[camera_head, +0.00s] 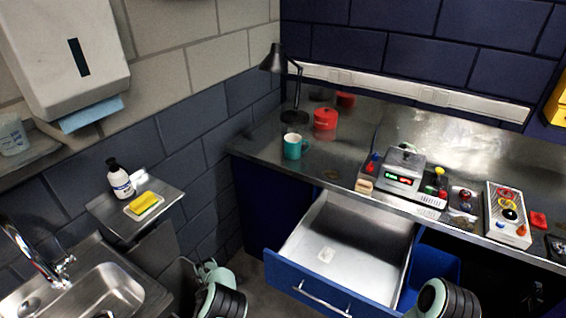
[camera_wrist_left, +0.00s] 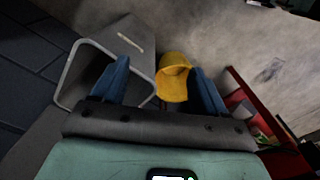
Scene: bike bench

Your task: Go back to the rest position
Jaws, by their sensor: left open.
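My left gripper (camera_wrist_left: 159,68) shows its two blue fingers spread apart in the left wrist view, with nothing held between them. Beyond the fingers, a yellow container (camera_wrist_left: 173,82) and a grey open bin (camera_wrist_left: 140,84) stand on the floor. In the head view, parts of my left arm show at the bottom left of centre, low beside the cabinet. Part of my right arm shows at the bottom right, in front of the open drawer. My right gripper is not in view.
A blue-fronted drawer (camera_head: 313,287) is pulled out under the metal bench (camera_head: 460,128). A teal mug (camera_head: 294,147), red tin (camera_head: 325,122) and several devices are on the bench. A sink (camera_head: 75,299) and shelf (camera_head: 155,212) are left. A red case (camera_wrist_left: 268,110) is right of the fingers.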

